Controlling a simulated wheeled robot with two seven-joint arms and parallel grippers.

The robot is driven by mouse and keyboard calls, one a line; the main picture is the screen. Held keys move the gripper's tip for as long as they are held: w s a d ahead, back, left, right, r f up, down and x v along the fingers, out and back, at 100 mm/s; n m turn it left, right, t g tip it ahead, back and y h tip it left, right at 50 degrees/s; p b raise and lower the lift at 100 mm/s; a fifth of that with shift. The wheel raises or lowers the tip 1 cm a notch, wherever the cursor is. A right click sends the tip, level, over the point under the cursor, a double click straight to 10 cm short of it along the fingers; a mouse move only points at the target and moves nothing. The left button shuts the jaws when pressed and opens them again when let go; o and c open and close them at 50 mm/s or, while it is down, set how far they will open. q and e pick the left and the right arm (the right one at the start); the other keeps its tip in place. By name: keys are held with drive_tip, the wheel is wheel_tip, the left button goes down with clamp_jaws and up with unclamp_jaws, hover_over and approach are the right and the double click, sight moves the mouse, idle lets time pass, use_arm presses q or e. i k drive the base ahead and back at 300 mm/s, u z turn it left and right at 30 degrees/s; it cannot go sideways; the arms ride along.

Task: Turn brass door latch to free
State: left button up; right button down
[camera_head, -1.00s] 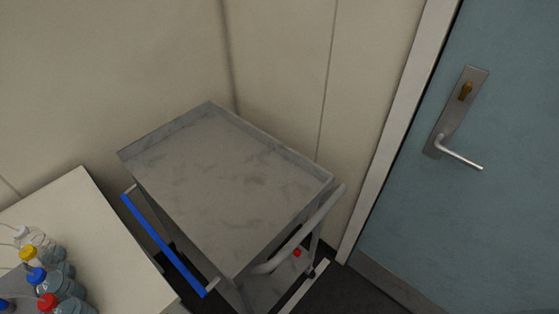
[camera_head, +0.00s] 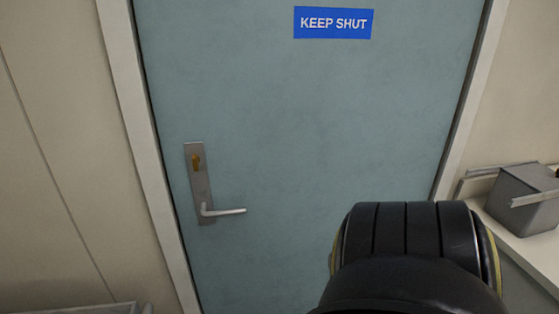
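The brass door latch (camera_head: 196,161) is a small brass turn piece near the top of a grey metal plate (camera_head: 201,185) on the left side of the blue-green door (camera_head: 300,130). A silver lever handle (camera_head: 224,211) sticks out to the right from the lower end of the plate. The door is closed in its pale frame. A dark, rounded part of my own arm fills the lower right in front of the door. Neither gripper shows, and nothing touches the latch or the handle.
A blue "KEEP SHUT" sign (camera_head: 333,23) is on the upper door. At the right, a grey box-like device (camera_head: 521,200) stands on a pale counter (camera_head: 534,246). The edge of a grey trolley (camera_head: 90,309) shows at the bottom left.

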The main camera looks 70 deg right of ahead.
sight(196, 160)
drive_tip(key=k, duration=1)
drive_tip(key=u, duration=0.95)
drive_tip(key=i, duration=1)
drive_tip(key=z, duration=3.4)
drive_tip(key=i, duration=0.5)
